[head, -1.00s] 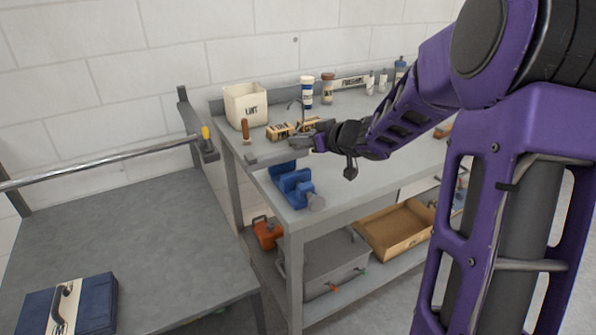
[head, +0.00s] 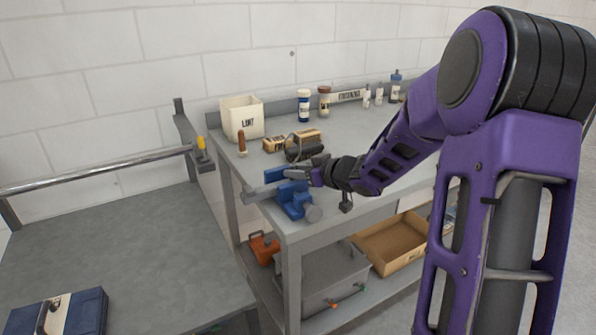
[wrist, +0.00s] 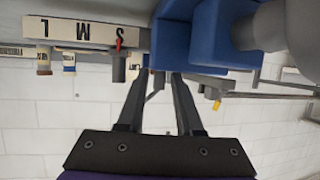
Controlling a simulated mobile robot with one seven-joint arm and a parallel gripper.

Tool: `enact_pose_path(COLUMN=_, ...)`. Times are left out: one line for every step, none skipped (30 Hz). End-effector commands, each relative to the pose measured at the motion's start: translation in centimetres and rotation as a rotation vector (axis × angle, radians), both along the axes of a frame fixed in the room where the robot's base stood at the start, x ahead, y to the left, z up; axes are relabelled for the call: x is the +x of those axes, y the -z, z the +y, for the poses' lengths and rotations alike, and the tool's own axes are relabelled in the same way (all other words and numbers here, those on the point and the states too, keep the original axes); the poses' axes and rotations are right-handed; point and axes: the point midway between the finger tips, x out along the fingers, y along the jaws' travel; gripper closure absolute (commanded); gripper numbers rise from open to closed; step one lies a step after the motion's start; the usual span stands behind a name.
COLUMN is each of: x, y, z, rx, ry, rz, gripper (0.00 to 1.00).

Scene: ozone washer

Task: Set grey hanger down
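My gripper (head: 270,185) is low over the front left corner of the workbench, beside the blue vise (head: 298,195). In the wrist view the two dark fingers (wrist: 163,80) stand apart, with a clear gap between them. Their tips overlap the blue vise (wrist: 235,45) in the picture. I cannot clearly make out the grey hanger. A thin grey sliver shows between the fingers in the wrist view, but I cannot tell whether it is part of the hanger. The fingers hide part of the vise in the head view.
A metal rail (head: 110,165) spans above the grey table (head: 130,235) at left. A blue case (head: 85,315) lies on that table.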

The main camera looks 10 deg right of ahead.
Motion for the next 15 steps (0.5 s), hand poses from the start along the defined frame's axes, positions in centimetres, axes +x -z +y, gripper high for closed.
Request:
enact_pose_path(x=0.0, y=0.0, z=0.0, rx=0.0, ry=0.0, rz=0.0, gripper=0.54)
enact_pose_path(x=0.0, y=0.0, z=0.0, rx=0.0, ry=0.0, rz=0.0, gripper=0.51)
enact_pose_path(x=0.0, y=0.0, z=0.0, rx=0.0, ry=0.0, rz=0.0, gripper=0.51)
enact_pose_path(x=0.0, y=0.0, z=0.0, rx=0.0, ry=0.0, rz=0.0, gripper=0.51)
enact_pose_path(x=0.0, y=0.0, z=0.0, rx=0.0, ry=0.0, rz=0.0, gripper=0.51)
enact_pose_path(x=0.0, y=0.0, z=0.0, rx=0.0, ry=0.0, rz=0.0, gripper=0.51)
enact_pose_path(x=0.0, y=0.0, z=0.0, rx=0.0, ry=0.0, rz=0.0, gripper=0.51)
enact_pose_path(x=0.0, y=0.0, z=0.0, rx=0.0, ry=0.0, rz=0.0, gripper=0.51)
enact_pose_path(x=0.0, y=-0.1, z=0.0, rx=0.0, ry=0.0, rz=0.0, gripper=0.51)
enact_pose_path(x=0.0, y=-0.1, z=0.0, rx=0.0, ry=0.0, rz=0.0, gripper=0.51)
enact_pose_path(x=0.0, y=-0.2, z=0.0, rx=-0.001, ry=0.001, rz=-0.002, gripper=0.51)
enact_pose_path(x=0.0, y=-0.5, z=0.0, rx=-0.001, ry=0.001, rz=-0.002, gripper=0.51)
enact_pose_path(x=-0.2, y=-0.6, z=-0.2, rx=-0.001, ry=0.001, rz=-0.001, gripper=0.51)
enact_pose_path(x=-0.4, y=-0.8, z=-0.3, rx=-0.001, ry=0.001, rz=-0.001, gripper=0.51)
enact_pose_path(x=-0.9, y=-1.1, z=-0.6, rx=-0.002, ry=0.002, rz=-0.002, gripper=0.51)
